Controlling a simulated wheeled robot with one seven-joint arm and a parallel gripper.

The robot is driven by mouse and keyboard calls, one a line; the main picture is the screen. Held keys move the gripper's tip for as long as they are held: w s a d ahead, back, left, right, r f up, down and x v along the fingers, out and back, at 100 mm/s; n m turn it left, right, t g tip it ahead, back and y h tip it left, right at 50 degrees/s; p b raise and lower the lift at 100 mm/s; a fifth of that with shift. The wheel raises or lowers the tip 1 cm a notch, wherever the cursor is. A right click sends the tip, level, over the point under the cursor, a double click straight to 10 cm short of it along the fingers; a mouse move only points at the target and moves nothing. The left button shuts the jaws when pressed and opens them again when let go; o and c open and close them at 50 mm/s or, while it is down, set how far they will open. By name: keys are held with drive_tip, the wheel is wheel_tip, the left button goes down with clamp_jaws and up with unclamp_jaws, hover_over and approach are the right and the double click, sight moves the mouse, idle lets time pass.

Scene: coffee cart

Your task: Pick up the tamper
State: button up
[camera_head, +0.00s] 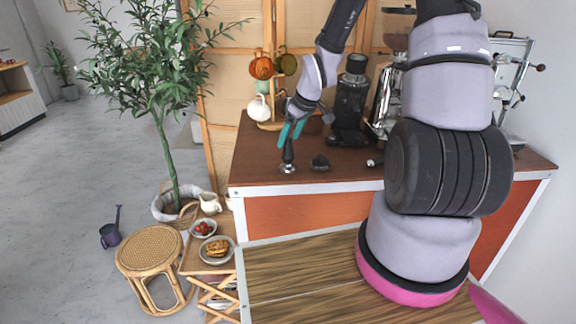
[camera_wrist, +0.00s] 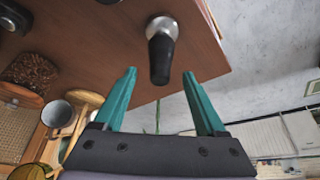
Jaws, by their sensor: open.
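The tamper (camera_head: 288,158) stands upright on the brown cart top (camera_head: 257,150), near its front left part. It has a black handle and a silver base. My gripper (camera_head: 290,142) is open just above it, its teal fingers pointing down at the handle. In the wrist view, the tamper (camera_wrist: 161,55) has its black handle end close to the gap between my open fingertips (camera_wrist: 159,74). Nothing is held. Whether the fingers overlap the handle's top or stay just above it is hard to tell.
A small dark object (camera_head: 320,162) lies right of the tamper. A black grinder (camera_head: 351,100) stands behind to the right, and a wooden rack with orange mugs (camera_head: 261,67) and a white mug (camera_head: 259,108) behind to the left. My arm hides part of the espresso machine (camera_head: 512,80).

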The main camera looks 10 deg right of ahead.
sight(285, 149)
drive_tip(key=x, duration=0.5)
drive_tip(key=shift+f, duration=0.35)
clamp_jaws()
